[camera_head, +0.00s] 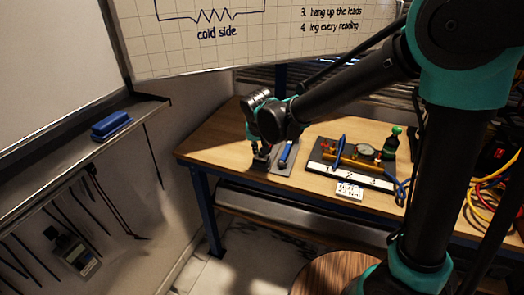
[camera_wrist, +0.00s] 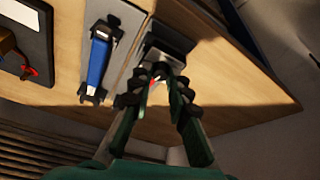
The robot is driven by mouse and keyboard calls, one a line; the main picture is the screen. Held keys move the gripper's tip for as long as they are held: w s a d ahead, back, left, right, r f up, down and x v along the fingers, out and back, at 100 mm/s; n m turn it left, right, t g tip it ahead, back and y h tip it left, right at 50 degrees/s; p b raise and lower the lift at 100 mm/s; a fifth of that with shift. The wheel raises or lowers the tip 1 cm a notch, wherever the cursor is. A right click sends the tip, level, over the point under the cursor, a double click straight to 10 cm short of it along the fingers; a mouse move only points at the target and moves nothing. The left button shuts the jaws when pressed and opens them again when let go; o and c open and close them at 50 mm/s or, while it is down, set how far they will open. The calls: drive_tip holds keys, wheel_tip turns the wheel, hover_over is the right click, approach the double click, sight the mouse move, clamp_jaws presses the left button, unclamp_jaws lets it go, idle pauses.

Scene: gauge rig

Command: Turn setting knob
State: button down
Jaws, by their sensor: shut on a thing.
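My gripper (camera_head: 260,147) is at the left part of the wooden bench, low over a small dark box. In the wrist view my gripper (camera_wrist: 163,84) has its dark fingertips closed in at the near side of that box (camera_wrist: 168,44). The fingers are shut on the setting knob, which is mostly hidden between them. A small red and white patch (camera_wrist: 155,79) shows between the fingertips. The knob's pointer and angle cannot be made out.
A gauge rig with a brass pipe (camera_head: 352,163) and numbered strip (camera_head: 345,177) stands to the right. The wooden bench (camera_head: 222,133) is clear to the left. Red and yellow leads (camera_head: 486,190) hang at the right.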

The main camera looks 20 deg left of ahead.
drive_tip(key=m, duration=0.2)
drive_tip(key=m+h, duration=0.2)
drive_tip(key=m, duration=0.1)
drive_tip(key=shift+a+m, duration=0.25)
drive_tip(key=shift+m, duration=0.05)
idle(0.5)
drive_tip(key=c, duration=1.4)
unclamp_jaws()
drive_tip(key=shift+c, duration=0.2)
drive_tip(key=shift+r, duration=0.1)
drive_tip(key=v, duration=1.1)
drive_tip(key=shift+a+r, duration=0.25)
drive_tip(key=shift+r, duration=0.1)
drive_tip(key=shift+s, duration=0.15)
